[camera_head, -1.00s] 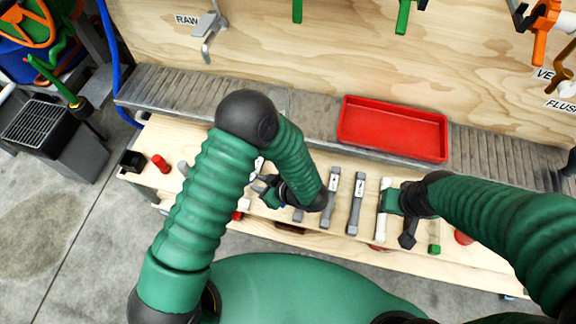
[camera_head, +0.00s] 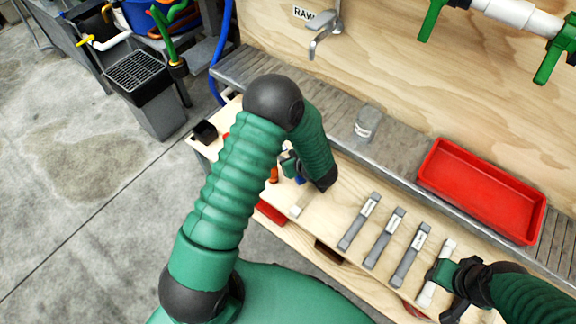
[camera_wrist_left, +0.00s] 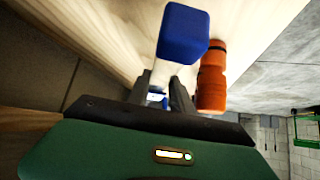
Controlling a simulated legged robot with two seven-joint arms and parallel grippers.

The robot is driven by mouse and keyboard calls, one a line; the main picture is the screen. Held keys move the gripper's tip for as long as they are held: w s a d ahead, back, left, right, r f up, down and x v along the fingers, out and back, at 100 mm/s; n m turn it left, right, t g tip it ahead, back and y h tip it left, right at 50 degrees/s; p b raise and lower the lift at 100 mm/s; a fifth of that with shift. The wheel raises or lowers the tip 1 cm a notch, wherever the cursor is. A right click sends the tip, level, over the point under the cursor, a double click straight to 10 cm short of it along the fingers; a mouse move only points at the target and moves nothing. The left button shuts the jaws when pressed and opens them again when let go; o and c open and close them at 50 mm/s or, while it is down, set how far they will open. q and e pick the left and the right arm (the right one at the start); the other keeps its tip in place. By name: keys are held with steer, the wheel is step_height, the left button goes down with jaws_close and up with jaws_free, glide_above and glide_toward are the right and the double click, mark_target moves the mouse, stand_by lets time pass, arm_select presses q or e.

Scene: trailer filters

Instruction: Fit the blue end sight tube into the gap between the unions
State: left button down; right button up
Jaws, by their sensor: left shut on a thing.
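The blue end sight tube (camera_wrist_left: 185,33) shows its blue square end in the left wrist view, with a pale section running down between my fingers. My left gripper (camera_wrist_left: 166,92) is shut on that pale section, and the blue end sticks out past the fingertips. In the head view my left gripper (camera_head: 290,165) is at the left part of the bench, partly hidden by my forearm, with a bit of blue beside it. My right gripper (camera_head: 446,288) is at a white-ended tube (camera_head: 436,272); its finger opening is unclear. I cannot make out the gap between the unions.
An orange cylinder (camera_wrist_left: 212,76) stands close beside the held tube. Several grey tubes (camera_head: 384,238) lie in a row on the bench. A red tray (camera_head: 480,190) and a grey jar (camera_head: 368,122) sit behind. A white pipe with green handles (camera_head: 516,12) is on the wall.

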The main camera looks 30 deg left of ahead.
arm_select(q)
step_height(320, 180, down, 4)
steer(key=shift+f+b, duration=0.1)
steer(key=shift+b, duration=0.75)
steer(key=c, duration=1.1)
jaws_free()
steer(key=shift+c, duration=0.2)
